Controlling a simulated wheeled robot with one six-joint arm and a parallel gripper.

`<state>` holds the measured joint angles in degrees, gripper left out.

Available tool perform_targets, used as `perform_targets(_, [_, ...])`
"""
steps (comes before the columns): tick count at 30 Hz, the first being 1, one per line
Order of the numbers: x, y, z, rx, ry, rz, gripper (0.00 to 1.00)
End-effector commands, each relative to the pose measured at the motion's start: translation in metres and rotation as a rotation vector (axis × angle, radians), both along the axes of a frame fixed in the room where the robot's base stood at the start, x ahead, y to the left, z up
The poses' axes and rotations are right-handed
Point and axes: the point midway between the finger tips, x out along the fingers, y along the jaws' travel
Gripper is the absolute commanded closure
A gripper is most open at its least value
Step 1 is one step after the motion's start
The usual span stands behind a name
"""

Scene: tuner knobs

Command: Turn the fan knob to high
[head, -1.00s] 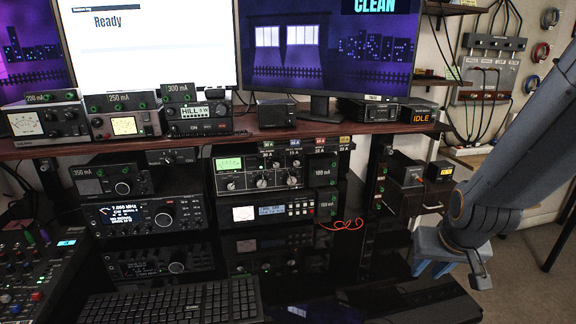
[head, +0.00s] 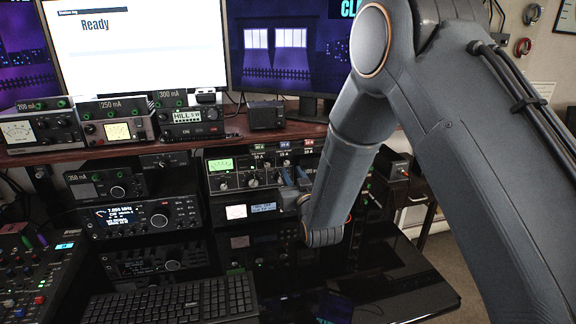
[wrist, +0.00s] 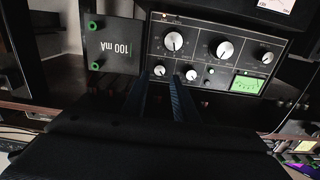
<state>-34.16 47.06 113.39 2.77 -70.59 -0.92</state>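In the wrist view the tuner panel (wrist: 208,38) appears upside down, with larger knobs, smaller knobs and a green meter (wrist: 247,84). I cannot read which knob is the fan knob. One small knob (wrist: 159,70) lies just beyond the gap between my fingertips; another (wrist: 191,74) is just right of it. My gripper (wrist: 156,82) is open and empty, its two dark blue fingers apart. In the head view my gripper (head: 292,178) is at the tuner's right end, partly hidden by my arm.
A 100 mA panel (wrist: 112,47) with green terminals stands beside the tuner. A radio unit with a blue display (head: 262,208) sits below it. The wooden shelf (head: 120,148) with meters is above. A keyboard (head: 175,300) lies in front.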

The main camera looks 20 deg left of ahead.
Motion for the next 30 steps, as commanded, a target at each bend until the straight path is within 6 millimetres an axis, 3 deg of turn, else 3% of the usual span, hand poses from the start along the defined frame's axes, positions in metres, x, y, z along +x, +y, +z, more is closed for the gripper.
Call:
perform_targets(10, [0.041, 0.024, 0.001, -0.001, 0.001, 0.000, 0.74])
perform_targets(21, [0.047, 0.028, 0.000, -0.001, 0.002, 0.000, 0.74])
perform_targets(22, [0.047, 0.028, 0.000, -0.001, 0.002, 0.000, 0.75])
perform_targets(26, [0.047, 0.028, 0.000, -0.001, 0.002, -0.001, 0.97])
perform_targets(30, [0.047, 0.028, 0.000, 0.000, 0.002, -0.001, 1.00])
